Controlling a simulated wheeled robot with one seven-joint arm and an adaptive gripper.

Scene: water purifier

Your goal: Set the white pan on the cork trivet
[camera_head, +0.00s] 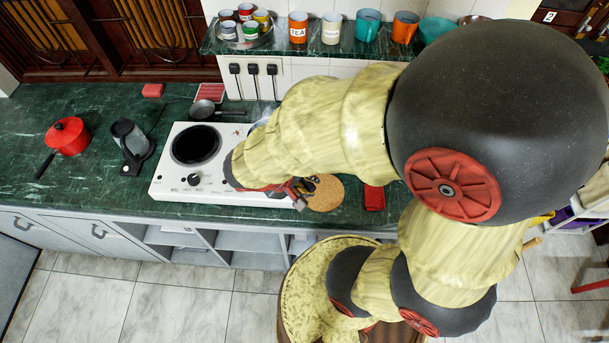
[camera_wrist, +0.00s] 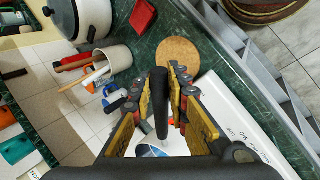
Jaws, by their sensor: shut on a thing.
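The round cork trivet (camera_head: 326,193) lies on the green counter just right of the white stove; it also shows in the wrist view (camera_wrist: 178,60). My gripper (camera_head: 298,188) is low at the stove's front right corner, close to the trivet's left edge. In the wrist view my gripper (camera_wrist: 164,88) is shut on a long black handle (camera_wrist: 161,105), which stands between its two yellow-padded fingers. The handle appears to be the white pan's. The pan's body is mostly hidden by my gripper and arm, so I cannot tell its exact resting place.
The white stove (camera_head: 173,182) has a bare dark burner on its left. A small dark pan (camera_head: 203,110) stands behind it. A red pot (camera_head: 68,136) is far left. A red cloth-like item (camera_head: 374,198) lies right of the trivet. A utensil cup (camera_wrist: 110,62) shows in the wrist view.

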